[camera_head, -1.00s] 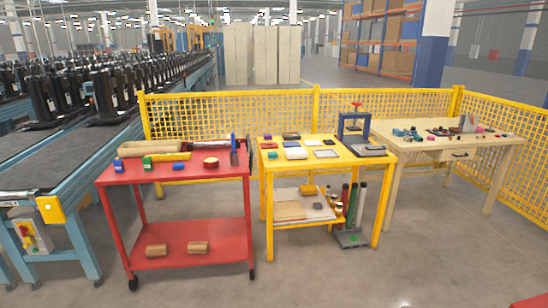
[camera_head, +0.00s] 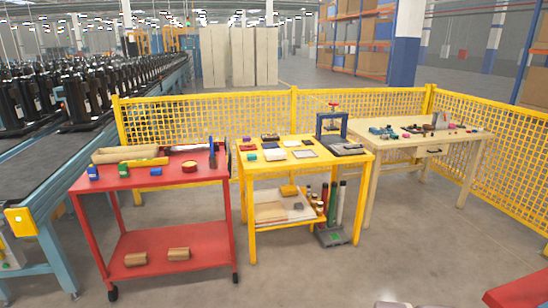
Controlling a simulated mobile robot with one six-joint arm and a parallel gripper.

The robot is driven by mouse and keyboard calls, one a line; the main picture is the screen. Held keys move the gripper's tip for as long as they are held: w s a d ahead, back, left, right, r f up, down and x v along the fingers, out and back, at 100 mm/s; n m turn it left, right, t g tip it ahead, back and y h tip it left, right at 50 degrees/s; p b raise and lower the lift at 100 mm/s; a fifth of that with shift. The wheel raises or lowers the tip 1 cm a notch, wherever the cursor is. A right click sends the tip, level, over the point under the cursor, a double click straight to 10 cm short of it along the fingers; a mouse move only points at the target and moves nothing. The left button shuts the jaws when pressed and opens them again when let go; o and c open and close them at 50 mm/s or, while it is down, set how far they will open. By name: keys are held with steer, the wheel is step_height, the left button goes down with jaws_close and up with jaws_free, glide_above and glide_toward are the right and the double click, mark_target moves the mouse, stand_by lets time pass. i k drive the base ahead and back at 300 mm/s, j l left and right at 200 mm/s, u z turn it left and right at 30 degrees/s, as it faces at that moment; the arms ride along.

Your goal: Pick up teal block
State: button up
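A small teal block (camera_head: 252,157) lies on the near left part of the yellow table (camera_head: 310,163), close to its left edge. Several small teal pieces (camera_head: 380,130) also lie on the left part of the cream workbench (camera_head: 440,144); their exact shapes are too small to tell. My gripper is not in view, so its state and hold are hidden.
A red cart (camera_head: 135,181) with blue, green and red items stands left of the yellow table. A blue press (camera_head: 332,127) stands at that table's back right. Yellow mesh fencing (camera_head: 200,117) runs behind. Open grey floor (camera_head: 330,275) lies in front.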

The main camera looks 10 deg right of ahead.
mark_target(251, 158)
steer(key=i+j+z, duration=0.1)
steer(key=i, duration=0.4)
steer(key=i+j, duration=0.1)
steer(key=i, duration=0.45)
steer(key=i+j+z, duration=0.15)
steer(key=i, duration=0.35)
steer(key=i+j+z, duration=0.1)
steer(key=i, duration=0.4)
steer(key=i+j+z, duration=0.1)
steer(key=i+j, duration=0.15)
steer(key=i, duration=0.25)
steer(key=i+j, duration=0.25)
steer(key=i, duration=0.25)
steer(key=i+j+z, duration=0.15)
steer(key=i, duration=0.35)
steer(key=j, duration=0.1)
